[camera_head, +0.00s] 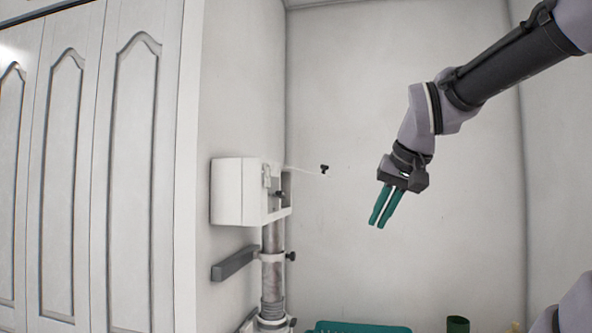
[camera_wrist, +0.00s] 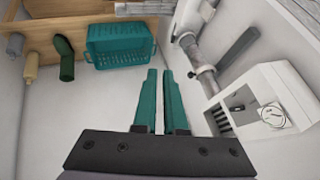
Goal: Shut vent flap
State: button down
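A white vent box (camera_head: 228,191) is fixed to the left wall in the head view, on top of a vertical pipe. A thin pale piece, seemingly the flap (camera_head: 304,171), sticks out to the right from the box's upper edge almost edge-on, with a black knob (camera_head: 324,169) at its outer end. The flap looks open. My gripper (camera_head: 376,223) hangs to the right of the knob, apart from it, fingers pointing down. Its green fingers (camera_wrist: 160,72) are slightly apart with nothing between them. The vent box (camera_wrist: 285,82) also shows at the right in the wrist view; the flap is unclear there.
A grey pipe (camera_head: 272,277) with clamps and a dark grey bar (camera_head: 234,263) are below the box. White cabinet doors (camera_head: 125,180) are at left. Open space surrounds my gripper.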

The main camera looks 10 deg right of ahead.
jog(key=w+a+r+m+t+h, duration=0.1)
jog(key=w+a+r+h, duration=0.2)
jog(key=w+r, duration=2.3)
jog(key=x, duration=1.1)
jog(key=shift+s+a+f, duration=0.3)
jog(key=shift+f, duration=0.1)
jog(key=shift+a+f, duration=0.15)
jog(key=shift+f, duration=0.6)
